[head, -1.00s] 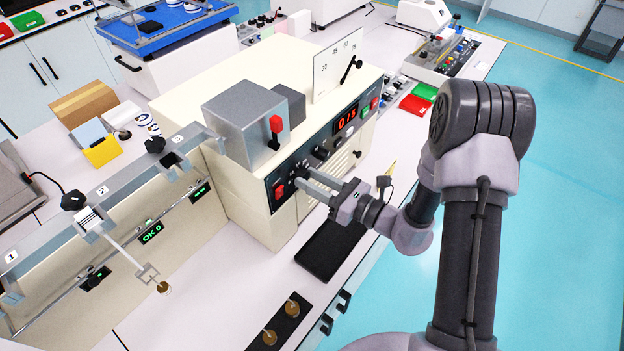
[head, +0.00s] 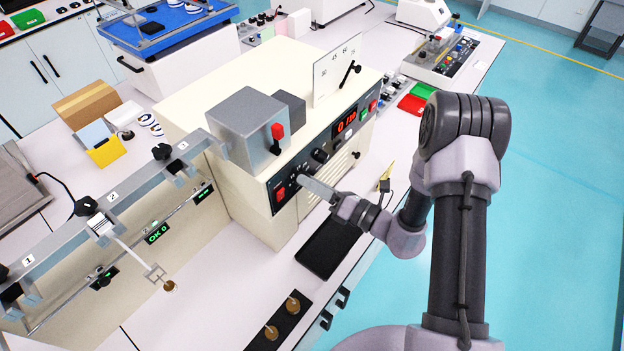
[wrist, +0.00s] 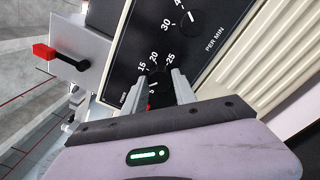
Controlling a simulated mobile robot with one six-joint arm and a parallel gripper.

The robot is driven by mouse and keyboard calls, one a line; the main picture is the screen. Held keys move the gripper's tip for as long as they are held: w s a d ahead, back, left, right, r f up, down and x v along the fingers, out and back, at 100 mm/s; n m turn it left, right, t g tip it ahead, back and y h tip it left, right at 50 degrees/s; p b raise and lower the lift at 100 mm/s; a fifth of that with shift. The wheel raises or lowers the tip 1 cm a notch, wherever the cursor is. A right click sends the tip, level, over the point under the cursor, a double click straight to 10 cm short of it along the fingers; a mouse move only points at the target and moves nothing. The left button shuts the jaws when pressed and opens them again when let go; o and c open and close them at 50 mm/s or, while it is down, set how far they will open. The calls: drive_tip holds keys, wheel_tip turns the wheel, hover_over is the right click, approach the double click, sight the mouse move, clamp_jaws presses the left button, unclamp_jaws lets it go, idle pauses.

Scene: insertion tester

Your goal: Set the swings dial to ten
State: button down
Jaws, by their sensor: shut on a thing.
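The swings dial is a small black knob (wrist: 159,82) on the tester's dark front panel, with printed numbers including 15, 20 and 25 around it in the wrist view. My gripper (wrist: 159,90) is shut on this knob, one finger on each side. In the head view my gripper (head: 300,178) reaches the panel's lower left part, and its fingers hide most of the knob. I cannot clearly make out the knob's pointer. The red display (head: 347,118) on the panel seems to read 0/20.
A second black dial (wrist: 187,22) marked PER MIN sits close by. A red rocker switch (head: 281,193) is just left of my fingers. A red-handled lever (head: 278,131) stands above. A black tray (head: 328,250) lies on the bench below my gripper.

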drive_tip(key=shift+m, duration=0.6)
drive_tip(key=c, duration=1)
unclamp_jaws()
drive_tip(key=shift+s+d, duration=0.1)
drive_tip(key=p+v, duration=0.1)
drive_tip(key=v, duration=1.6)
drive_tip(key=shift+f, duration=0.15)
